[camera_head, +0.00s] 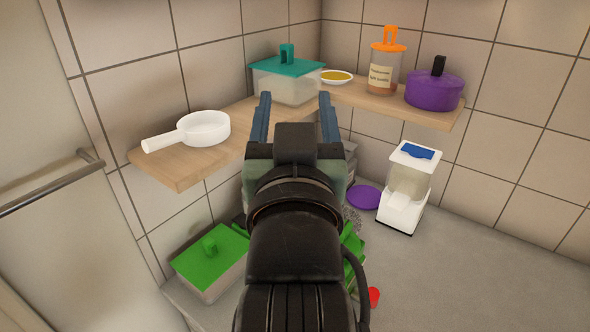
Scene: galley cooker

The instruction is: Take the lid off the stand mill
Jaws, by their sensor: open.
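A white appliance with a clear upper body, which looks like the stand mill (403,210), stands upright on the grey counter to the right of my arm. Its flat white top, which looks like the lid (407,150), carries a blue patch and sits on the clear body. My gripper (295,100) is in the middle of the view, pointing away from the camera. Its two blue fingers are apart with nothing seen held between them. It is left of the mill and apart from it in the picture. My arm hides part of the counter.
A wooden corner shelf (170,165) bears a white pan (205,128), a teal-lidded box (288,82), a yellow-filled dish (337,76), an orange-topped jar (384,72) and a purple pot (434,92). A green-lidded box (210,262) and purple disc (364,197) lie below. The right counter is clear.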

